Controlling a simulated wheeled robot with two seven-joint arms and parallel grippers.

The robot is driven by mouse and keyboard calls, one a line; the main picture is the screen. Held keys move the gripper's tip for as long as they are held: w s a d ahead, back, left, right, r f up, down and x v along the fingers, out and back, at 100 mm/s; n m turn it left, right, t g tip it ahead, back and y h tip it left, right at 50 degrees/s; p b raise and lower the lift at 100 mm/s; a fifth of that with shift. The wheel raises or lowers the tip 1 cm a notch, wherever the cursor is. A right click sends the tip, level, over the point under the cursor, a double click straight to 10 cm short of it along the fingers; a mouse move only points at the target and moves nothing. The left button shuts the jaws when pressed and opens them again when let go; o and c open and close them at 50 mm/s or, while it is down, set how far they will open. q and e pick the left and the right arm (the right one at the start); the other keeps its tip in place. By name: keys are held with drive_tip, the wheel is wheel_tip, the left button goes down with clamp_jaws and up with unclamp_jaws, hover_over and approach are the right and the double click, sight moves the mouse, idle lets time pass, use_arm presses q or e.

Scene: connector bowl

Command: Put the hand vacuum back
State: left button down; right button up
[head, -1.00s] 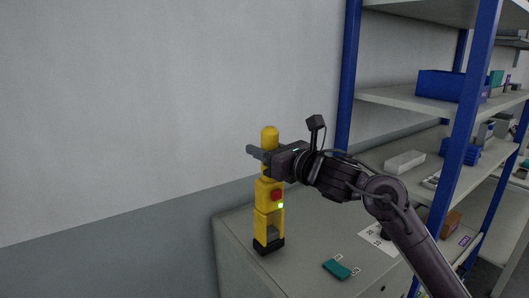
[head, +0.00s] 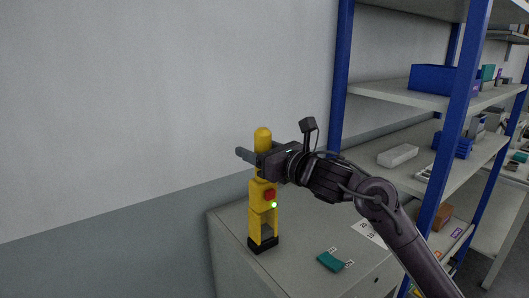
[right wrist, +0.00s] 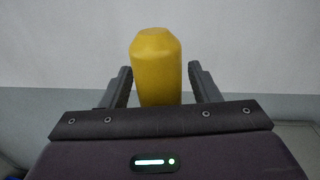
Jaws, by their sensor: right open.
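The yellow hand vacuum (head: 257,195) stands upright in a black base (head: 263,245) on a grey cabinet top in the head view. It has a red button and a lit green light on its front. My right gripper (head: 252,158) is at the vacuum's upper part, its fingers on either side. In the right wrist view the vacuum's rounded yellow top (right wrist: 156,65) rises between the two open fingers (right wrist: 160,88), with gaps visible on both sides. My left gripper is not in view.
The grey cabinet top (head: 305,225) also holds a teal item (head: 330,262) and a white label sheet (head: 370,233). A blue-framed shelf rack (head: 460,120) with bins and boxes stands at the right. A plain wall is behind; the space left of the vacuum is clear.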

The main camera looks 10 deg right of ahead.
drive_tip(key=shift+s+d, duration=0.2)
drive_tip(key=b+v, duration=0.6)
drive_tip(key=v, duration=0.5)
drive_tip(key=shift+s, duration=0.25)
drive_tip(key=shift+s+d+f, duration=0.1)
drive_tip(key=shift+d, duration=0.1)
